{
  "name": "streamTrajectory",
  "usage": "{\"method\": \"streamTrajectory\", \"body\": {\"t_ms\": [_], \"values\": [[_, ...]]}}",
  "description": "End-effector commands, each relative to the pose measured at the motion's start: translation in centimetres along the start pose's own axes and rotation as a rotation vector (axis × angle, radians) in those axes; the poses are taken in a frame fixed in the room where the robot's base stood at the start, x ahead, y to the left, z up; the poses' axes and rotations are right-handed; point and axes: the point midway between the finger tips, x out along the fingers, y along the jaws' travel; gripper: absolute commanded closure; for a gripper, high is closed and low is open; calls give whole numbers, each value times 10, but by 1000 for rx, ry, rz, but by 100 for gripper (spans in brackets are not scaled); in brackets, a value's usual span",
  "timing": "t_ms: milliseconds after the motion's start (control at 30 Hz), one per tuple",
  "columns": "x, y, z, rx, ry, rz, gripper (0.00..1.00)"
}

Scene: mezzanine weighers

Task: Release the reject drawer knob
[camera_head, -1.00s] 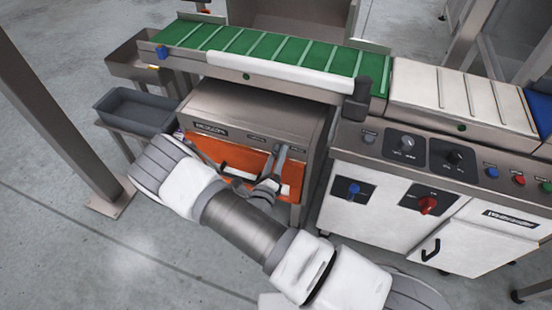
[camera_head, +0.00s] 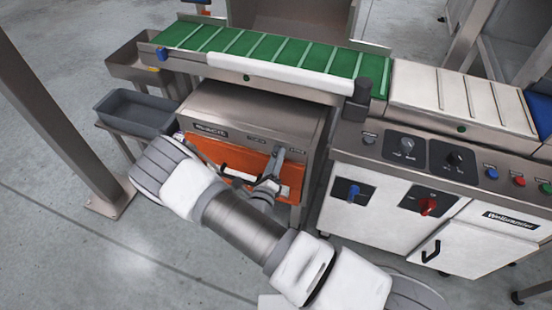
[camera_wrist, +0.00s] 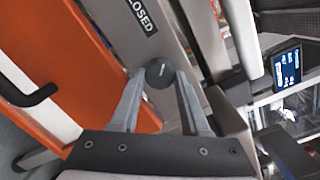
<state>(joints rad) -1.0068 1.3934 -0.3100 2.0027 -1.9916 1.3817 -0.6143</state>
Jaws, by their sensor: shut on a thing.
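The reject drawer knob (camera_wrist: 160,73) is a dark round knob on the grey steel panel, beside a label ending in "LOSED" (camera_wrist: 139,14) in the wrist view. My gripper (camera_wrist: 161,84) has one finger on each side of the knob and is shut on it. In the head view my gripper (camera_head: 277,158) is at the upper right of the steel cabinet's front (camera_head: 308,150); the knob cannot be made out there. The orange front (camera_head: 232,158) lies below the panel, partly hidden by my arm. It also fills the left of the wrist view (camera_wrist: 62,62).
A green conveyor belt (camera_head: 260,48) runs above the cabinet. A white control cabinet (camera_head: 385,215) with switches stands to the right. A grey bin (camera_head: 135,112) and a steel post (camera_head: 60,125) are at the left. A black handle (camera_wrist: 28,97) juts from the orange front.

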Motion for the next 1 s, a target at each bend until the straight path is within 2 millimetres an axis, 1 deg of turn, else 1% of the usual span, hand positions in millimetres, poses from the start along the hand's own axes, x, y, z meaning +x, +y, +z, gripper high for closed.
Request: {"method": "streamTrajectory", "body": {"t_ms": [267,1000], "values": [[0,0,0,141,-8,-9,100],[-1,3,0,830,-36,-53,100]]}}
